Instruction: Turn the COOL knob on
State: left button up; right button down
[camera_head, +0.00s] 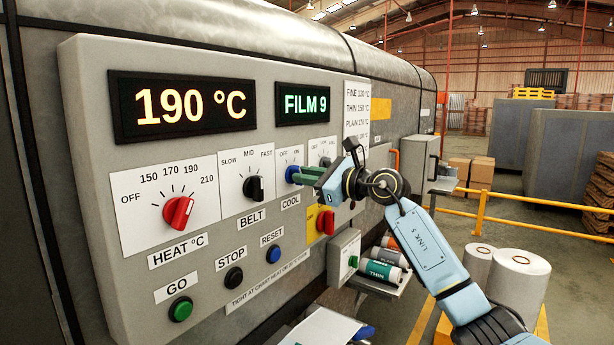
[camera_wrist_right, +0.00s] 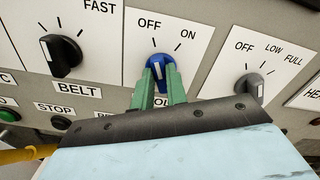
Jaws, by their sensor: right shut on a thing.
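The COOL knob (camera_head: 291,173) is a small blue knob with a white mark, on a white plate marked OFF and ON. It also shows in the right wrist view (camera_wrist_right: 158,64), where its white mark points upward, nearer the OFF tick than the ON tick. My right gripper (camera_head: 299,175) reaches the panel from the right. Its green fingers are shut on the COOL knob, one on each side, also in the right wrist view (camera_wrist_right: 159,82). The fingers hide part of the COOL label. My left gripper is not in view.
The black BELT knob (camera_head: 254,188) is just left, and a grey knob (camera_wrist_right: 249,90) marked OFF, LOW, FULL is just right. The red HEAT knob (camera_head: 178,212) is further left. A red knob on yellow (camera_head: 326,222) sits below the gripper. Displays read 190 °C and FILM 9.

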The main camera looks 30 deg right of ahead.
jog(key=m+p, duration=1)
jog(key=shift+w+d, duration=0.1)
jog(key=shift+d, duration=0.1)
dwell(0.4)
dwell(0.3)
jog(key=c, duration=1.4)
grip_release()
jog(key=shift+d, duration=0.1)
